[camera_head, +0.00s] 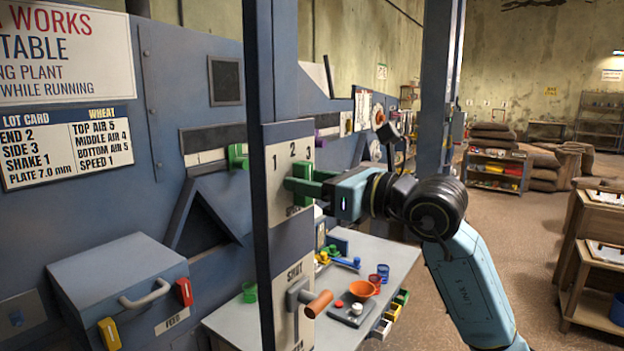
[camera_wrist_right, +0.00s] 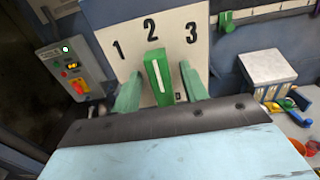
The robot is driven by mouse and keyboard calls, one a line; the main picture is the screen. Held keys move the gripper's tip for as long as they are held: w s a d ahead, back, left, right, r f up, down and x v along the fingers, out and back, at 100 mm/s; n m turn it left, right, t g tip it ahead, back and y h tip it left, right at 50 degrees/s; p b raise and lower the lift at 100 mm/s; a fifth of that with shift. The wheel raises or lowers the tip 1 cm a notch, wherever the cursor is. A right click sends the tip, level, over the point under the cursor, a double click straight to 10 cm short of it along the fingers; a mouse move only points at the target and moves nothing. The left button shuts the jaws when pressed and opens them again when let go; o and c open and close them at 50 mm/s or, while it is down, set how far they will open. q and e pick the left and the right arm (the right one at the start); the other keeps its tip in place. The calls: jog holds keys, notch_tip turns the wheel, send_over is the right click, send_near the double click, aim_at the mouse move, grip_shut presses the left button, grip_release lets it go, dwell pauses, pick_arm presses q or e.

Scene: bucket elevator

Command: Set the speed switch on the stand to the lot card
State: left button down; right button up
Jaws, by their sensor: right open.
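The speed switch (camera_wrist_right: 158,78) is a green knob with a white line on a pale plate (camera_wrist_right: 105,40) marked 1, 2, 3. In the right wrist view its line points up to the 2. The plate also shows on the blue stand post (camera_head: 280,145) in the head view. My right gripper (camera_wrist_right: 160,88) is open, with one green finger on each side of the knob; contact cannot be told. In the head view the right gripper (camera_head: 300,182) covers most of the knob. The lot card (camera_head: 68,146) reads SPEED 1. My left gripper is not in view.
Below on the same post is an orange-handled lever (camera_head: 317,303) marked SHUT. A grey table (camera_head: 235,322) with an orange bowl (camera_head: 364,288) and small parts stands behind the post. A grey feed box (camera_head: 118,270) is at lower left.

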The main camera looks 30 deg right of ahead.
grip_shut()
jog(key=shift+s+a+f+n+b, duration=0.1)
jog(key=shift+n+b, duration=1.95)
jog(key=shift+n, duration=0.2)
jog(key=shift+a+n+b, duration=0.1)
jog(key=shift+n+b, duration=1.9)
jog(key=shift+n, duration=0.25)
